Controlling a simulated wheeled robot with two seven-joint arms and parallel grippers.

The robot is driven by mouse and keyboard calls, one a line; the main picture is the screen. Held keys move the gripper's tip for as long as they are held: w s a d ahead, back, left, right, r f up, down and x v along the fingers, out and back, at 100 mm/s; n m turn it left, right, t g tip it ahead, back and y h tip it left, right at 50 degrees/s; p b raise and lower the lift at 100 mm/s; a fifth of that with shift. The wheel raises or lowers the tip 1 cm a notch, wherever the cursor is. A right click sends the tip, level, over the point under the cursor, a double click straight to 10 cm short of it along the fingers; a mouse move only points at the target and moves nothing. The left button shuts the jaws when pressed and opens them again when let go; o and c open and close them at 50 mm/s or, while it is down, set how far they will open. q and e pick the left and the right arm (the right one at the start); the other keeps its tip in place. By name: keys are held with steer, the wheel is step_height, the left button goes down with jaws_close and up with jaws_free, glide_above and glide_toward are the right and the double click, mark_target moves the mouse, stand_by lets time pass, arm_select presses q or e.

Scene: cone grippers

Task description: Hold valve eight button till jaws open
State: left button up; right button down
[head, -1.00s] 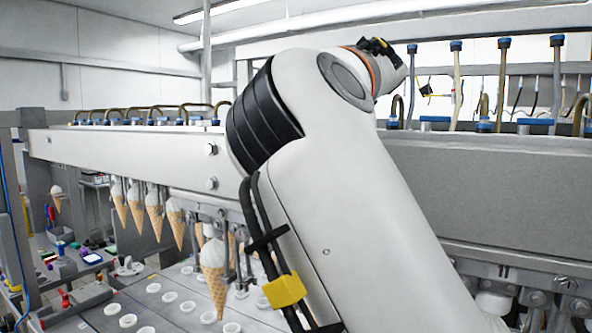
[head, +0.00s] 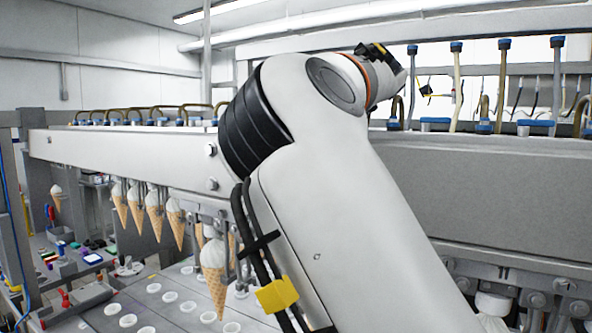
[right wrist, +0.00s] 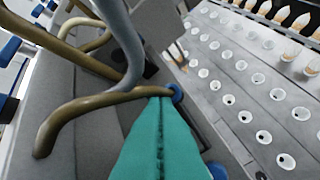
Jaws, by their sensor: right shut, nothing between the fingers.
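My right gripper (right wrist: 160,98) is shut and empty, its teal fingers pressed together in the right wrist view. The fingertips are beside a bent brass tube (right wrist: 95,100) and a round blue part (right wrist: 176,92). I cannot tell whether they touch it, or whether it is the valve eight button. In the head view my right arm crosses in front of the machine beam (head: 130,152), and its fingers are hidden. Wrapped ice cream cones (head: 214,283) hang below the beam, and their jaws are partly hidden. My left gripper is not in view.
Upright hoses with blue fittings (head: 503,43) stand along the beam top. A grey plate with rows of white-rimmed holes (right wrist: 240,65) lies below, with several cones (right wrist: 300,22) at its far edge. A workbench (head: 90,262) with small coloured items stands at left.

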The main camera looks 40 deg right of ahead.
steer(key=shift+f+b, duration=0.3)
steer(key=shift+f, duration=0.85)
stand_by(1.8)
steer(key=shift+r, duration=0.1)
stand_by(1.9)
steer(key=shift+r+p, duration=0.55)
steer(key=shift+p, duration=0.45)
steer(key=shift+r, duration=0.1)
step_height(320, 180, up, 5)
steer(key=p, duration=0.5)
steer(key=shift+s+a+r+p, duration=0.1)
steer(key=shift+a+r+p, duration=0.1)
steer(key=shift+p, duration=0.15)
steer(key=shift+d+r, duration=0.15)
